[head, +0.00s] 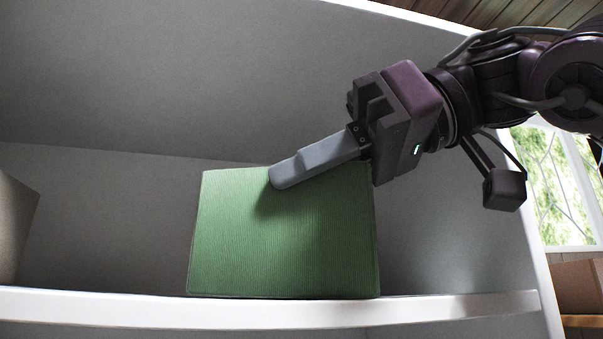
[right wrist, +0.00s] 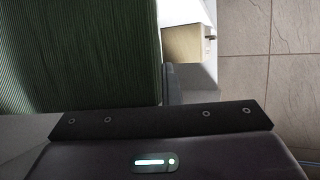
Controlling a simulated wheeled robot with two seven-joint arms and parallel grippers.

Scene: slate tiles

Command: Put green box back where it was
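A green box (head: 285,235) with a ribbed surface stands upright on the white shelf board (head: 100,305), its lower edge close to the board's front edge. My right gripper (head: 280,177) reaches in from the upper right, with a grey finger across the top of the box's front face and a shadow below it. In the right wrist view the green box (right wrist: 80,50) fills the left side, and one finger (right wrist: 171,84) shows right beside its edge. The other finger is hidden, so the grip is unclear. My left gripper is out of view.
A beige box (head: 15,225) stands at the far left of the shelf. A brown box (head: 578,287) sits at the lower right beyond the shelf's white side panel (head: 540,270), below a window. Floor tiles (right wrist: 285,80) show at right.

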